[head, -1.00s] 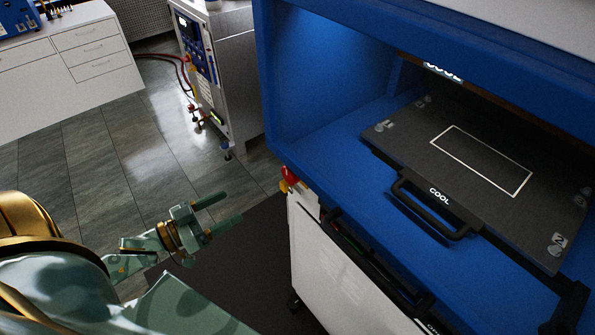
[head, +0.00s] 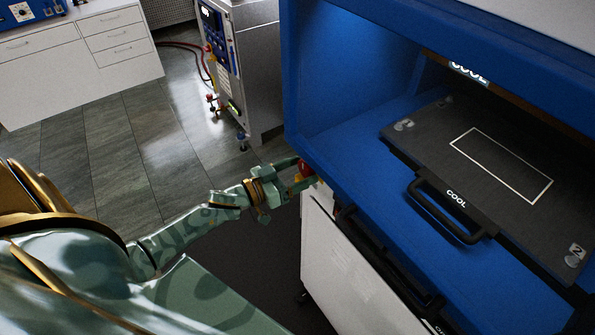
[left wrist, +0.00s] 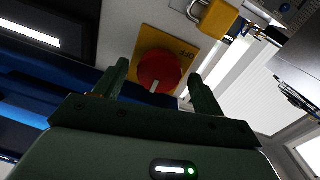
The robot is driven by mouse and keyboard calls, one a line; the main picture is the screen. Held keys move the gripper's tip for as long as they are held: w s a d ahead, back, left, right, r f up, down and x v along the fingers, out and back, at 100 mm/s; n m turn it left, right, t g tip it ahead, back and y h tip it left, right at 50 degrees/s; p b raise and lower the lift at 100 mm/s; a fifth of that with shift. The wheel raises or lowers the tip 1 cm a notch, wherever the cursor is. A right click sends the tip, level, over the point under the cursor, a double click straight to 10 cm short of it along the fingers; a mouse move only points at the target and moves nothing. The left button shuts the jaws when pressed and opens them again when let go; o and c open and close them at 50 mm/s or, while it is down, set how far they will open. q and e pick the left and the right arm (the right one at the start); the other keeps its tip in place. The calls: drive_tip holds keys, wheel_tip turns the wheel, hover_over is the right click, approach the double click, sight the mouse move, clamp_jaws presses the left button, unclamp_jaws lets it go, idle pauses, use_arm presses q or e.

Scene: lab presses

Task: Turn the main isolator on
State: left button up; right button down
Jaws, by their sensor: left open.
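The main isolator is a red rotary knob (left wrist: 160,72) with a pale pointer mark, on a yellow plate (left wrist: 183,48) in the left wrist view. In the head view the red knob (head: 305,168) shows at the left front corner of the blue press, partly hidden by my fingers. My left gripper (head: 293,174) is open at the knob. In the left wrist view its two green fingers (left wrist: 158,90) stand on either side of the knob, and I cannot tell whether they touch it. My right gripper is not in view.
A brass padlock (left wrist: 217,20) hangs beside the yellow plate. The blue press (head: 350,150) holds a black platen (head: 425,155) with a handle marked COOL. A white cabinet panel (head: 350,270) is below. A steel machine (head: 258,70) stands behind, with open floor between.

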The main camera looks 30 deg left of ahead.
use_arm(q)
drive_tip(key=c, duration=1)
drive_tip(key=shift+m, duration=0.3)
drive_tip(key=m+p, duration=0.1)
drive_tip(key=m, duration=0.1)
drive_tip(key=shift+r+m, duration=0.1)
drive_tip(key=shift+m, duration=0.3)
drive_tip(key=m, duration=0.3)
drive_tip(key=shift+p, duration=0.3)
drive_tip(key=m, duration=0.5)
drive_tip(key=shift+m+y, duration=0.3)
drive_tip(key=shift+y, duration=0.1)
drive_tip(key=m+b, duration=0.1)
drive_tip(key=m, duration=0.4)
drive_tip(key=shift+s+d, duration=0.1)
drive_tip(key=shift+m, duration=0.3)
